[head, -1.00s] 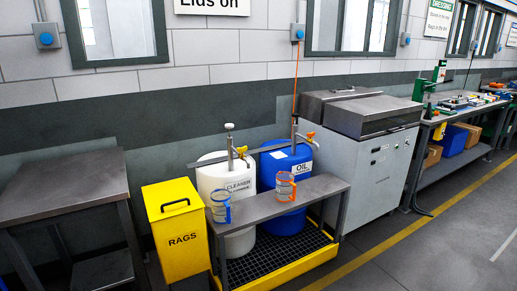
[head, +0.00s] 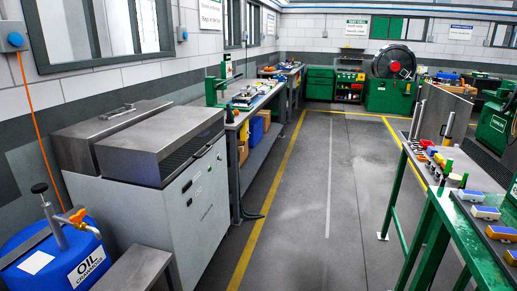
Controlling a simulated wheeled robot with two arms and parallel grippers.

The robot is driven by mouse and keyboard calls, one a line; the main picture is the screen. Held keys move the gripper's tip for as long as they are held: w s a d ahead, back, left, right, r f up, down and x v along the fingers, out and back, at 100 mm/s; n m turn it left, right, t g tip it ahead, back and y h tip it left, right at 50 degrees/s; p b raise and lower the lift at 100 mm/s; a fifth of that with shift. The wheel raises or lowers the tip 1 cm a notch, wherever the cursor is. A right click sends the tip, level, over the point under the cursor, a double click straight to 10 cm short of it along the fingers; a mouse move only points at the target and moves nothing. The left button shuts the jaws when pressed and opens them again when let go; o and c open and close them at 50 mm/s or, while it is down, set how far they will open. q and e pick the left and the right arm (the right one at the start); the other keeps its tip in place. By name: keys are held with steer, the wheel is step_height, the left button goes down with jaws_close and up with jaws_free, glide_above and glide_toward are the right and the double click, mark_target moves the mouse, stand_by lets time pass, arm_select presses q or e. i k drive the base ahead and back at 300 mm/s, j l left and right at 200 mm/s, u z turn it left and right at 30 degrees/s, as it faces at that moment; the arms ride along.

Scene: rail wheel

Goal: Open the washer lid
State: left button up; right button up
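The washer (head: 195,210) is a grey metal cabinet against the left wall in the head view. Its lid (head: 160,145) is a grey box-shaped cover on top, and it looks shut. A flatter grey top section (head: 105,122) with a small dark handle lies behind it, by the wall. A dark bar runs along the lid's front edge. Neither of my grippers shows in the view.
A blue oil drum (head: 70,265) with a tap and a low grey bench (head: 135,270) stand at the near left. A workbench (head: 262,105) adjoins beyond the washer. A green-framed table (head: 445,190) stands at right. The grey floor (head: 310,210) between is clear.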

mark_target(134, 154)
steer(key=i+z, duration=0.45)
steer(key=i, duration=0.9)
steer(key=i+u, duration=0.4)
steer(key=i+l+u, duration=0.2)
steer(key=i+u, duration=0.25)
steer(key=i+l+u, duration=0.85)
steer(key=k+j, duration=0.1)
